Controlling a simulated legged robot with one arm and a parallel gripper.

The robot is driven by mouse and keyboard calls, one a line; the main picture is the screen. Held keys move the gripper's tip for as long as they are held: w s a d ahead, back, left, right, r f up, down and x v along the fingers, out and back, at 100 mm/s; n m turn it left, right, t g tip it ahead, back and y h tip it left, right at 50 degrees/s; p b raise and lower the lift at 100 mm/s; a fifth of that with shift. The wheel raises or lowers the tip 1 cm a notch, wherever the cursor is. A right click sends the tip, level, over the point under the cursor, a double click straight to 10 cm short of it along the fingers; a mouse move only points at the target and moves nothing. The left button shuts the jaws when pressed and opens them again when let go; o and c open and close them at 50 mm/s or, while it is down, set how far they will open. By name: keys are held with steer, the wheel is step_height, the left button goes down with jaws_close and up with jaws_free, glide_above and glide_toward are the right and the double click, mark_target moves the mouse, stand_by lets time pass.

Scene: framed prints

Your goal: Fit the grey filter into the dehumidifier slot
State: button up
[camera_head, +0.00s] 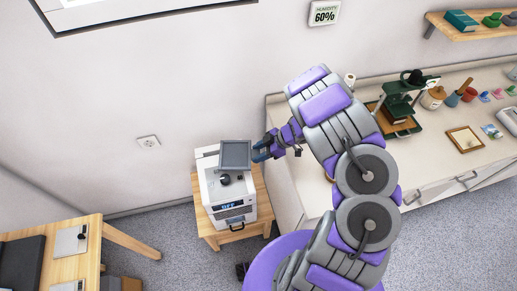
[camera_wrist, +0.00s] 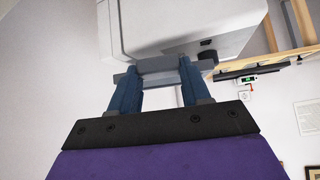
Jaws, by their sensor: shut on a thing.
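The grey filter (camera_head: 235,155) is a flat square panel with a raised frame. In the head view it is over the back part of the white dehumidifier (camera_head: 228,195), which has a dark knob on top and a lit display on its front. I cannot tell whether the filter touches the dehumidifier; the slot is not clearly visible. My gripper (camera_head: 262,154) is at the filter's right edge, shut on it. In the wrist view, the two blue fingers of my gripper (camera_wrist: 158,85) hold a grey edge of the filter (camera_wrist: 158,66), close to the pale dehumidifier body (camera_wrist: 180,25).
The dehumidifier stands on a small wooden table (camera_head: 262,205) against the wall. A wall socket (camera_head: 149,142) is to its left. A long counter (camera_head: 285,115) with several items is to the right, and a wooden desk (camera_head: 90,245) is at lower left. Floor shows between the desk and small table.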

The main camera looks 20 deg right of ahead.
steer(key=s+a+r+p, duration=0.1)
steer(key=s+a, duration=0.2)
steer(key=s, duration=1)
steer(key=shift+s+a+r, duration=0.15)
steer(key=shift+s+a, duration=0.1)
steer(key=shift+w, duration=0.1)
steer(key=w+d, duration=0.1)
steer(key=w, duration=0.4)
steer(key=w+d+f+b, duration=0.1)
steer(key=w, duration=0.4)
steer(key=w+d, duration=0.1)
steer(key=w, duration=0.4)
steer(key=shift+d+f, duration=0.25)
steer(key=shift+d, duration=0.15)
steer(key=shift+w+f+b, duration=0.15)
steer(key=shift+f+b, duration=0.3)
steer(key=shift+f, duration=1.2)
steer(key=shift+f, duration=0.15)
steer(key=o, duration=1.2)
steer(key=shift+c, duration=0.2)
